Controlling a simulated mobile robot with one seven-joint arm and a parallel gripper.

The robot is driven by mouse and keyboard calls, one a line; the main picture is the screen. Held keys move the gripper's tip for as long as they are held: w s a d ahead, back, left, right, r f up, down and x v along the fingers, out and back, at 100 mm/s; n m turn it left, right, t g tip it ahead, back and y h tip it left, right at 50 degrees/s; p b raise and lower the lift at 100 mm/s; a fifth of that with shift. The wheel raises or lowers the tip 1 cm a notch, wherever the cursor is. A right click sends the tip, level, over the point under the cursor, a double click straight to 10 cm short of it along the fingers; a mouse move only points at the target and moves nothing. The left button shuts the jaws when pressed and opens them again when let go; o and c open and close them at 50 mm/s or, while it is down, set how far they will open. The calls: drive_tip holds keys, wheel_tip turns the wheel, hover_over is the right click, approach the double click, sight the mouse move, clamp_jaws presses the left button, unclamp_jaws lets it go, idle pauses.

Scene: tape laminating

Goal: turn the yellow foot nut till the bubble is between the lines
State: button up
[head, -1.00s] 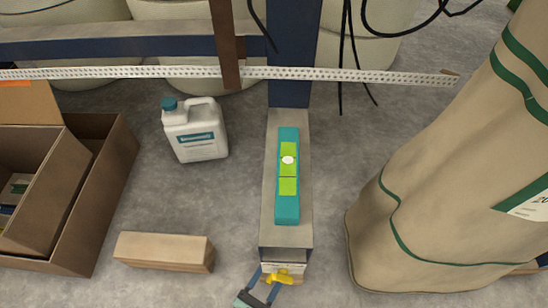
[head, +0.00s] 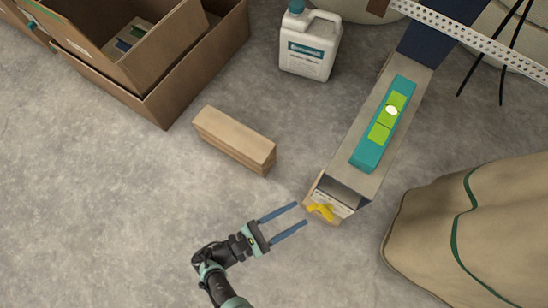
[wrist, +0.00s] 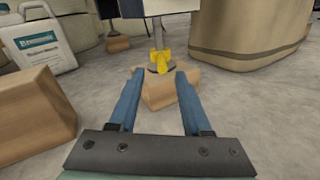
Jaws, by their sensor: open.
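The yellow foot nut (head: 320,211) sits under the near end of the grey beam, above a small wooden block (wrist: 170,92). It is winged in the wrist view (wrist: 159,62). The teal level (head: 367,158) lies along the beam with a green vial. Its white bubble (head: 391,110) is toward the far end of the vial; one dark line shows on its near side, and it seems to cover the other. My gripper (head: 301,214) is open and empty, its blue fingers pointing at the nut. In the wrist view the nut appears just beyond and between the fingertips (wrist: 160,72).
A loose wooden block (head: 235,138) lies left of the beam. A white jug (head: 309,46) and cardboard boxes (head: 165,85) stand farther back. A large tan sack (head: 440,235) stands to the right. The floor around my gripper is clear.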

sight(312, 207)
drive_tip(key=v, duration=0.5)
drive_tip(key=shift+s+a+f+n+t, duration=0.15)
drive_tip(key=shift+s+a+n+t, duration=0.15)
drive_tip(key=shift+s+a, duration=0.55)
drive_tip(key=x, duration=1.3)
drive_tip(key=shift+f, duration=0.15)
clamp_jaws()
idle(0.7)
